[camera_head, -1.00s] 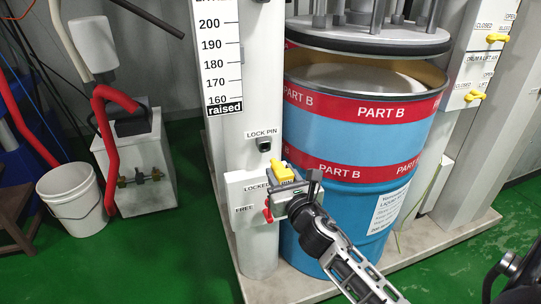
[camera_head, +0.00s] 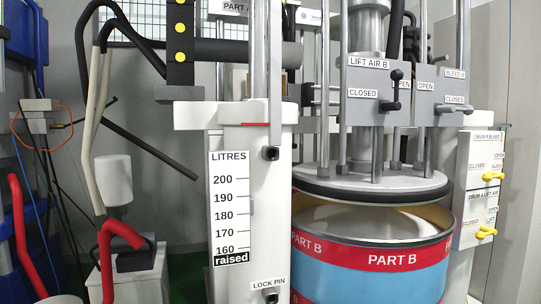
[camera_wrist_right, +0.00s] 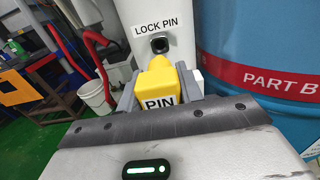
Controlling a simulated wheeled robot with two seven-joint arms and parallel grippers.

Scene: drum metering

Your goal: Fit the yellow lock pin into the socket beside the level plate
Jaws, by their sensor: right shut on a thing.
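The yellow lock pin (camera_wrist_right: 157,78), marked PIN, is in my right gripper (camera_wrist_right: 158,84), whose grey fingers close on its two sides in the right wrist view. The pin's far end lies just below a dark socket (camera_wrist_right: 159,44) under a LOCK PIN label on the white column. I cannot tell the gap between them. The labelled socket (camera_head: 271,295) also shows at the bottom edge of the head view. The white level plate (camera_head: 231,207), with a LITRES scale, is to its upper left. Neither gripper shows in the head view.
The blue PART B drum (camera_wrist_right: 262,75) stands close right of the column. A round follower plate (camera_head: 372,188) hangs above the open drum. Valve panels are at the right. A white bucket (camera_wrist_right: 96,93) stands on the green floor at the left.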

